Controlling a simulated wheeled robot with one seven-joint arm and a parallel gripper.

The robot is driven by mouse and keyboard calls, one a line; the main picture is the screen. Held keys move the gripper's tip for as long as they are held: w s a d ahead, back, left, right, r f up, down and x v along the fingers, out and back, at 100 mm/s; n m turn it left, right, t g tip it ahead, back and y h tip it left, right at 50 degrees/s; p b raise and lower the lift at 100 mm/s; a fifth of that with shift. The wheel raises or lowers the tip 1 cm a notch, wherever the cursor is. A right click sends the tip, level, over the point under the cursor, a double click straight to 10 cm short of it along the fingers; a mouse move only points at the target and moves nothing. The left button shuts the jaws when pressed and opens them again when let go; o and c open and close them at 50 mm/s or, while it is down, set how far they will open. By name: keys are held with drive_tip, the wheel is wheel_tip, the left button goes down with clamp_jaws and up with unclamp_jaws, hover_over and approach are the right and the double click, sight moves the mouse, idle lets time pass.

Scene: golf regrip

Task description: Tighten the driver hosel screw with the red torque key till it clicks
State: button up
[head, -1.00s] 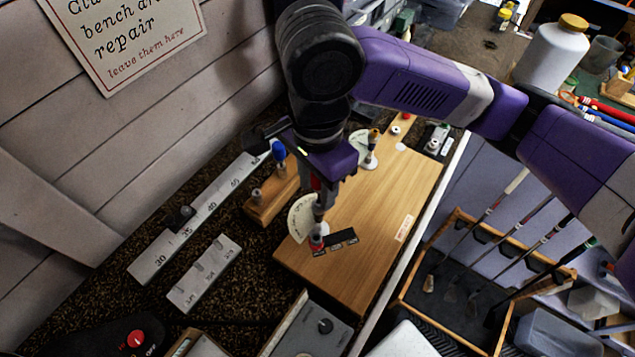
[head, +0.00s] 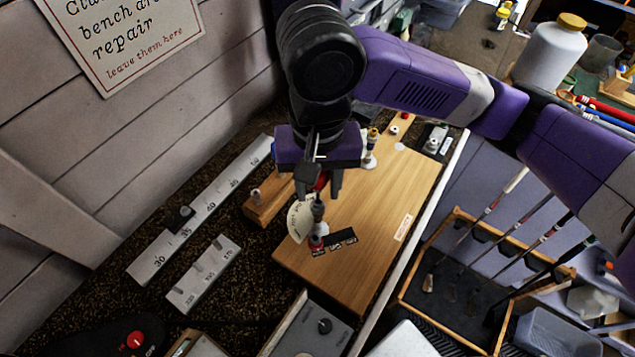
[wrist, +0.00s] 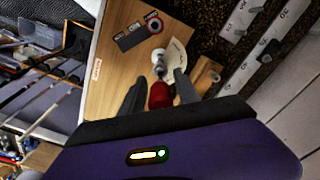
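The red torque key (wrist: 160,95) stands roughly upright on the wooden board, its red handle between my fingers. It also shows partly in the head view (head: 322,182). My gripper (wrist: 161,76) is open around the handle, with gaps visible beside it. In the head view my gripper (head: 321,190) points down over the board. Below the handle is a grey metal shaft (head: 318,208), with a pale collar (wrist: 158,56) under it in the wrist view. A pale fan-shaped plate (head: 298,217) is beside the shaft. The screw itself is hidden.
The wooden board (head: 385,205) carries a dark label strip (head: 341,239) and a red-rimmed round piece (head: 316,243). A small wooden block (head: 265,203) and a long ruler (head: 200,212) lie left. Clubs stand in a wood-framed rack (head: 409,290) at right.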

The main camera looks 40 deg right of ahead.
drive_tip(key=n, duration=0.6)
clamp_jaws()
idle(0.3)
drive_tip(key=m, duration=0.3)
drive_tip(key=shift+c, duration=1.8)
unclamp_jaws()
drive_tip(key=shift+m, duration=0.5)
clamp_jaws()
